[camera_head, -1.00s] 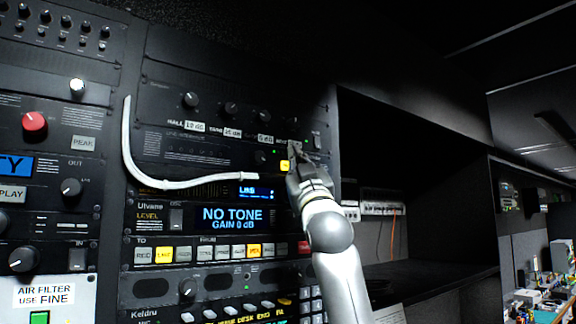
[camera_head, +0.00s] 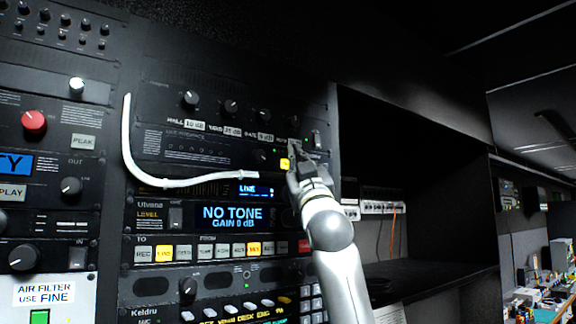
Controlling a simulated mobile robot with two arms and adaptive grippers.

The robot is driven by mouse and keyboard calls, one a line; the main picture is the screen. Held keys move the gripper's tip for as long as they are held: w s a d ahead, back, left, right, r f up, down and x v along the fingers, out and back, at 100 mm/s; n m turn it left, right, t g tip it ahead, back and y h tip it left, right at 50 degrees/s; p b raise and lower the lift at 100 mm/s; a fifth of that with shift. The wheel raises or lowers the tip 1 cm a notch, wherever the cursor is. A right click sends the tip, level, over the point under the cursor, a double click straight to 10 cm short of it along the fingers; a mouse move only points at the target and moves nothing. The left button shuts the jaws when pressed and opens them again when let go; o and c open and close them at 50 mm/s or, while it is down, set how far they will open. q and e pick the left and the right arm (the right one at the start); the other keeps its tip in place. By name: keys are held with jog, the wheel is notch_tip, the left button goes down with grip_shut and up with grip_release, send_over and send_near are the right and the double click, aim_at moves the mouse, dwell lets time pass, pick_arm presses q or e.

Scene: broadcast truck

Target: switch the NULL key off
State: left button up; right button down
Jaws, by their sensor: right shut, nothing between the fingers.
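My right gripper (camera_head: 295,148) is shut and empty, held in front of the right end of the upper rack panel (camera_head: 210,120). A small yellow lit key (camera_head: 285,164) shows just left of and below its fingertips. The lettering on this key is too small to read, so I cannot tell whether it is the NULL key. No other key in view reads clearly as NULL. The gripper hides part of the panel behind it, and I cannot tell whether its tips touch anything. My left gripper is not in view.
A white cable (camera_head: 150,177) hangs across the panel's left side. Below is a display reading NO TONE (camera_head: 232,214) and a row of keys (camera_head: 205,251), some lit yellow. A dark open bay (camera_head: 420,170) lies to the right.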

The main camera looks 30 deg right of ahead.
jog(key=shift+w+p, duration=0.3)
jog(key=shift+w, duration=0.15)
jog(key=shift+w, duration=0.3)
dwell(0.7)
jog(key=shift+s, duration=0.7)
